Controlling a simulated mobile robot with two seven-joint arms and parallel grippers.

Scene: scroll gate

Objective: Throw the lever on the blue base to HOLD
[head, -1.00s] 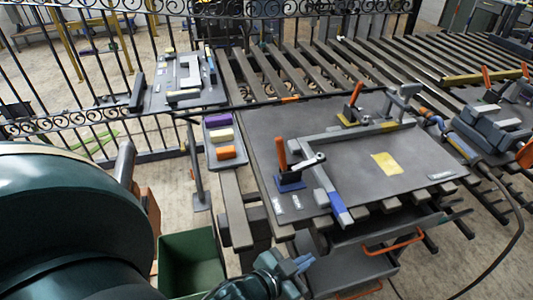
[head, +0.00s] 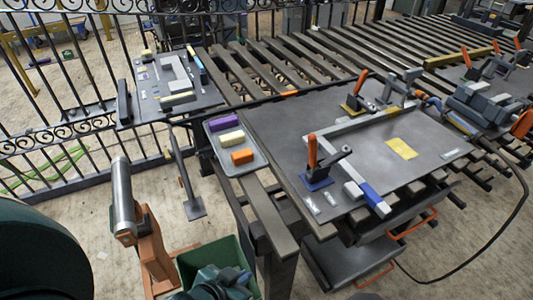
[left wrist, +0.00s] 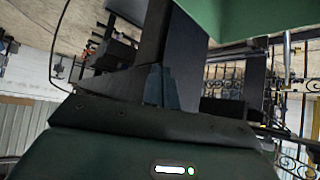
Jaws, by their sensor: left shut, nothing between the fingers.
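The lever on the blue base (head: 316,181) has an orange handle (head: 312,151) standing roughly upright, with a dark grey clamp arm beside it. It sits at the near left of the dark work plate (head: 445,125). Two small pale labels (head: 311,205) lie in front of it, too small to read. My left gripper (head: 240,277) is low at the bottom of the head view, shut and empty, well apart from the lever and over the green bin. Its shut fingers also show in the left wrist view (left wrist: 163,86). My right gripper is not in view.
A second orange lever on a yellow base (head: 353,108) stands farther back. A tray (head: 257,163) of coloured blocks is at left. A green bin (head: 190,262) stands below. A cable hangs at right.

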